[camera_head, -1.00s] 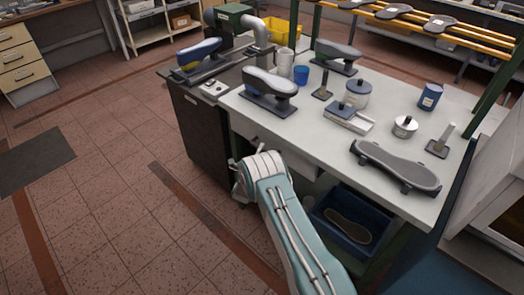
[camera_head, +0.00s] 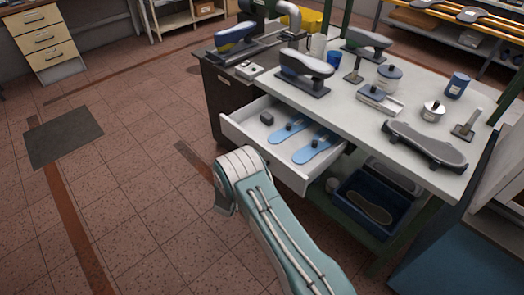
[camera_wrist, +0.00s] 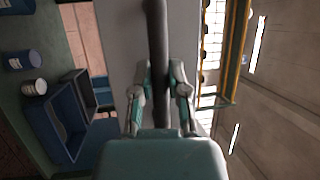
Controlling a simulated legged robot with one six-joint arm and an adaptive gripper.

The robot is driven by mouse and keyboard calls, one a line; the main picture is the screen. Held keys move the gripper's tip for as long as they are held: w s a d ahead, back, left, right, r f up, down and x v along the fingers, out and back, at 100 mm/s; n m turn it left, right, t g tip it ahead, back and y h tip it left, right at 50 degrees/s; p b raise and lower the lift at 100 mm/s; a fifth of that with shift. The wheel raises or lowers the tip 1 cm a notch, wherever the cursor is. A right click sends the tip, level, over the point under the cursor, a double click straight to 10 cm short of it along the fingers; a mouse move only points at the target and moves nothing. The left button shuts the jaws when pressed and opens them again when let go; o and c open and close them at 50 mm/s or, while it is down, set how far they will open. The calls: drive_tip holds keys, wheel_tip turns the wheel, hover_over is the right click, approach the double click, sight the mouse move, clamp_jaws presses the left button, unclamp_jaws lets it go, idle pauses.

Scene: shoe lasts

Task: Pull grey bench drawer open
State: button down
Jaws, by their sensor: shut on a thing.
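The grey bench drawer (camera_head: 284,171) stands pulled out from under the light worktop (camera_head: 350,103) in the head view. Inside it lie two blue sole-shaped pieces (camera_head: 290,131) and a small dark block (camera_head: 267,118). In the wrist view a dark bar handle (camera_wrist: 156,40) runs upright in front of the pale drawer front (camera_wrist: 120,45). My gripper (camera_wrist: 160,92) is shut on this handle, one finger on each side. In the head view my arm hides the handle and most of my gripper.
A blue bin (camera_head: 345,215) with a sole-like piece sits on the shelf below the drawer. Shoe lasts, including one at the bench's right (camera_head: 425,147), and tins stand on the worktop. The tiled floor to the left (camera_head: 130,190) is clear, with a dark mat (camera_head: 63,137).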

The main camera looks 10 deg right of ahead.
drive_tip(key=s+a, duration=0.3)
drive_tip(key=a, duration=0.1)
drive_tip(key=shift+s+a+f, duration=0.35)
drive_tip(key=shift+s, duration=0.05)
drive_tip(key=c, duration=0.6)
unclamp_jaws()
drive_tip(key=shift+c, duration=0.2)
drive_tip(key=shift+w+a+r, duration=0.1)
drive_tip(key=v, duration=1.2)
drive_tip(key=shift+r, duration=0.1)
